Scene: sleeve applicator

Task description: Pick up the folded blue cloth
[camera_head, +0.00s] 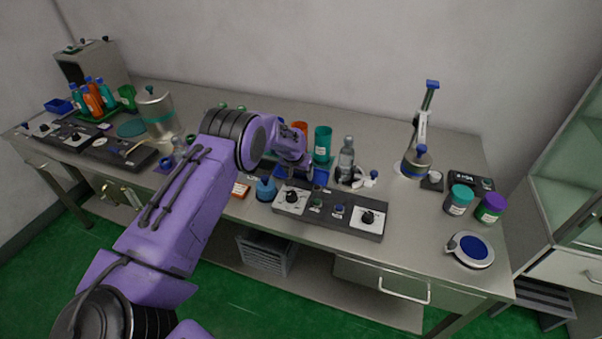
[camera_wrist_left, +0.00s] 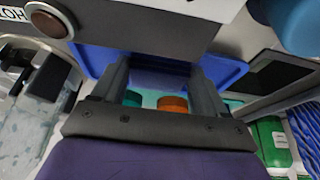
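My left gripper (camera_head: 309,172) reaches down at the blue tray (camera_head: 320,178) near the middle of the bench. In the left wrist view the two fingers of the left gripper (camera_wrist_left: 160,78) stand apart, over the blue tray (camera_wrist_left: 222,70). A dark blue patch shows between the fingers. I cannot tell whether it is the folded blue cloth or the shaded tray floor, and no grip on it is visible. The cloth is not clearly seen in the head view, where my left arm and gripper cover part of the tray. My right gripper is not in view.
A black control panel (camera_head: 334,211) lies in front of the tray. A teal cup (camera_head: 322,144) and an orange cup (camera_head: 300,127) stand behind it. A grey bottle (camera_head: 346,157) is to the right, and a blue squat bottle (camera_head: 266,189) to the front left.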

